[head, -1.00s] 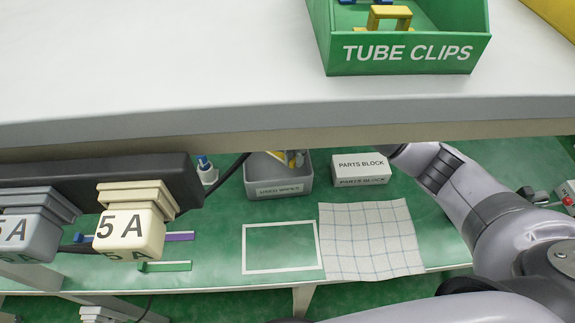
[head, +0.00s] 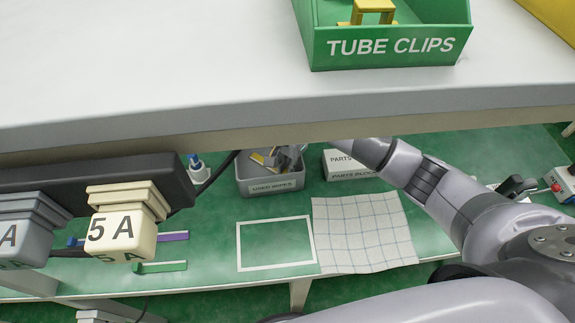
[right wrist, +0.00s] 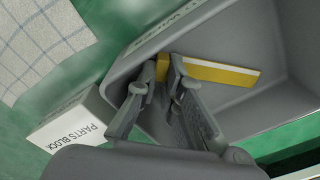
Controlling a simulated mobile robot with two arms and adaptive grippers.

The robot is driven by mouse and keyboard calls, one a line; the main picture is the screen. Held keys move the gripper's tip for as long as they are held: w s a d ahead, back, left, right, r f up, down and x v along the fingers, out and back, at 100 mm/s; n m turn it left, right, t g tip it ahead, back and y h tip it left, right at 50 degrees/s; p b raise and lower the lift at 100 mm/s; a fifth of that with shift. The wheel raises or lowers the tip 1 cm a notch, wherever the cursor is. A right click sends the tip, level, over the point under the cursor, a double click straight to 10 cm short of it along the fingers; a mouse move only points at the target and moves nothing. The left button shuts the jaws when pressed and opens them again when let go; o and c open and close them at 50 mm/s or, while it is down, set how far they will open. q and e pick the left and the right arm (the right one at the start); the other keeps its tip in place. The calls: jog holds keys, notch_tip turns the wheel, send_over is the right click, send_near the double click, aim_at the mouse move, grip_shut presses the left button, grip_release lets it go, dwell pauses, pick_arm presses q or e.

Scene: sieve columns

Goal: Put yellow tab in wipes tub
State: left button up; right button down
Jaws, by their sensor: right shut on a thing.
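The wipes tub (head: 262,187) is a grey open bin labelled "USED WIPES" on the green lower bench, partly under the shelf edge. My right gripper (right wrist: 163,68) is shut on the yellow tab (right wrist: 225,73), a flat yellow strip with a pale edge. The tab sticks out sideways from the fingers, over the tub's inside in the right wrist view. In the head view the yellow tab (head: 257,159) shows at the tub's opening beside the grey fingers. Whether it touches the tub floor I cannot tell. My left gripper is not in view.
A white parts block (head: 350,175) stands just right of the tub. A checked cloth (head: 362,235) and a white-outlined rectangle (head: 275,265) lie in front. The upper shelf (head: 180,60) holds a green tube clips bin (head: 400,50). A red-button box (head: 562,183) is far right.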

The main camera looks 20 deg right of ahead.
jog(key=c, duration=1.7)
grip_release()
jog(key=shift+r+p, duration=0.2)
jog(key=shift+p, duration=0.1)
notch_tip(320, 180, up, 12)
jog(key=shift+r+b, duration=0.15)
jog(key=shift+b, duration=0.75)
